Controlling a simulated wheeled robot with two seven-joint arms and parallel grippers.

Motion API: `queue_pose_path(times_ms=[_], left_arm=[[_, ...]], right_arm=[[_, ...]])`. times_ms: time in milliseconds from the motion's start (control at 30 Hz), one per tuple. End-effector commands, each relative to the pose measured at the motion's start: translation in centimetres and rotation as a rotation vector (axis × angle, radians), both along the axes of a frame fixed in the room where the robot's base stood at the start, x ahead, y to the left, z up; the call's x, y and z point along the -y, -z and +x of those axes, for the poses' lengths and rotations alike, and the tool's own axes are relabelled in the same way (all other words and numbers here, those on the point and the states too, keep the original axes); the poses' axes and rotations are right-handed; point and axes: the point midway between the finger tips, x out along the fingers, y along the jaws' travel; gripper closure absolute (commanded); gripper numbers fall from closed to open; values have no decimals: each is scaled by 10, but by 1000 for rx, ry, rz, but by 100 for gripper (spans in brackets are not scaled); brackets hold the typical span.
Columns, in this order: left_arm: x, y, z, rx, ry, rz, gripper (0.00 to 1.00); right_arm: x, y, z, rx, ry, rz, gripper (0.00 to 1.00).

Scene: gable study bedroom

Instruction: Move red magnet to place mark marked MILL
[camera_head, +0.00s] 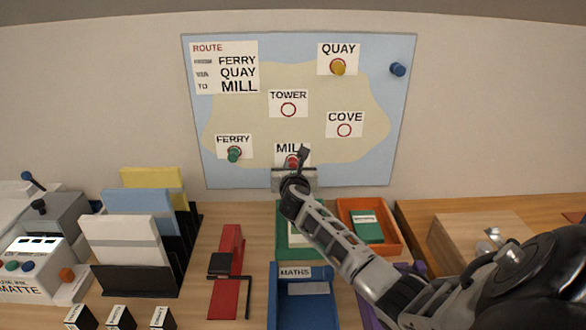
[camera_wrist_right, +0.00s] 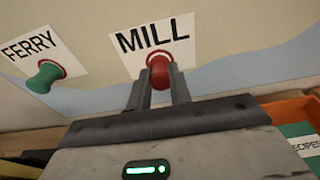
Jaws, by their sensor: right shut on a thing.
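The red magnet (camera_head: 292,161) is at the MILL mark on the map board (camera_head: 215,172). My right gripper (camera_head: 297,164) is shut on it. In the right wrist view the red magnet (camera_wrist_right: 160,72) sits between the two fingertips (camera_wrist_right: 160,88), just below the word MILL, in front of the MILL label (camera_wrist_right: 140,58). The magnet covers most of the mark's ring, and I cannot tell whether it touches the board. My left gripper is not in view.
A green magnet (camera_head: 233,155) is at FERRY, a yellow magnet (camera_head: 338,67) at QUAY, and a blue magnet (camera_head: 397,69) at the board's upper right. Below are an orange tray (camera_head: 385,208), a blue MATHS tray (camera_head: 285,318) and a red stapler-like object (camera_head: 229,250).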

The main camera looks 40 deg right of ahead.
Motion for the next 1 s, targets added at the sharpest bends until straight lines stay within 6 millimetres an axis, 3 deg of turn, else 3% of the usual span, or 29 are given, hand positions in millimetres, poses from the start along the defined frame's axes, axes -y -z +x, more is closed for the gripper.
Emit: queue_pose_path(times_ms=[867, 900, 967, 1000], left_arm=[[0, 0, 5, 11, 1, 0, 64], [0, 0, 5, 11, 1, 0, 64], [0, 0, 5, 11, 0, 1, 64], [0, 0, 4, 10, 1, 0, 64]], right_arm=[[3, 0, 4, 0, 0, 0, 92], [3, 0, 4, 0, 0, 0, 69], [3, 0, 4, 0, 0, 0, 54], [3, 0, 4, 0, 0, 0, 54]])
